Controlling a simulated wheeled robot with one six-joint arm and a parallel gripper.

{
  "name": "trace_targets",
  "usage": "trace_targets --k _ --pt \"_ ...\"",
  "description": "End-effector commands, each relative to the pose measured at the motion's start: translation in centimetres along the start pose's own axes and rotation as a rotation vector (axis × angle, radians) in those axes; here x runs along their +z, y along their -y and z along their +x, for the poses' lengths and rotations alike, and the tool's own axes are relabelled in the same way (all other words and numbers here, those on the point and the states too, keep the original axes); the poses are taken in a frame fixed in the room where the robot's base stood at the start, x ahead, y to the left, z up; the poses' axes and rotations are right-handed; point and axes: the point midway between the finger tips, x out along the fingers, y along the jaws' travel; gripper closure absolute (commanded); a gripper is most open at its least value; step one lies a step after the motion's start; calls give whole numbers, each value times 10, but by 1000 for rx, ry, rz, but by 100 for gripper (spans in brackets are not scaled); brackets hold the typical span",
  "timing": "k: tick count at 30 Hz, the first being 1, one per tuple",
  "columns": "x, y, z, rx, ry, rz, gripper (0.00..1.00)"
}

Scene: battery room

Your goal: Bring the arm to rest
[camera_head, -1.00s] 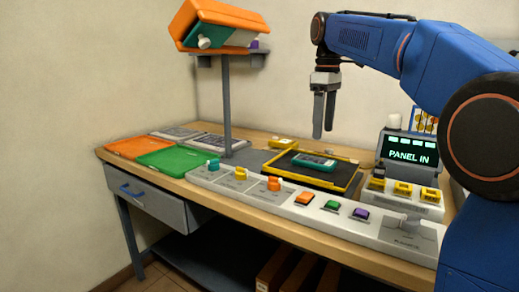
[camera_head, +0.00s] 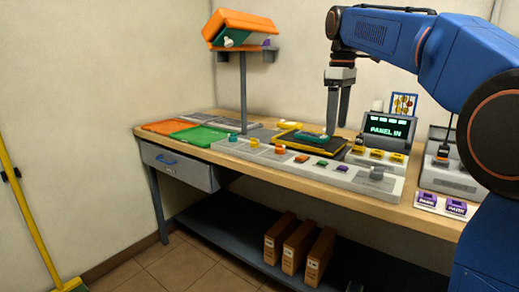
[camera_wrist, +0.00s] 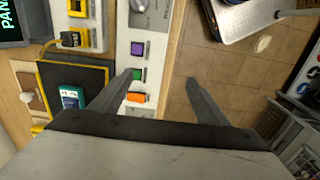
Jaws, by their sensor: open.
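My blue arm (camera_head: 385,32) reaches in from the right in the head view. My gripper (camera_head: 338,128) hangs fingers down, in front of the workbench (camera_head: 300,182) as seen there. In the wrist view the two grey fingers of my gripper (camera_wrist: 161,79) are spread, with nothing between them. Bench edge and floor tiles show past the fingertips. The battery pack (camera_head: 309,138), dark teal, lies on a black pad with a yellow frame (camera_head: 330,152). It also shows in the wrist view (camera_wrist: 72,97), apart from the fingers.
A control strip (camera_head: 345,174) with coloured buttons runs along the bench front. A screen (camera_head: 385,126) reads "PANEL IN". Brown binders (camera_head: 298,250) stand on the lower shelf.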

Motion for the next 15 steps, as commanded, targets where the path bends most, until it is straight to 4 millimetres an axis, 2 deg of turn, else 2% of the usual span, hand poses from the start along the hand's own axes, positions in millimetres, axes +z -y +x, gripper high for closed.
trace_targets --k 15 --pt "32 23 15 32 -32 103 32"
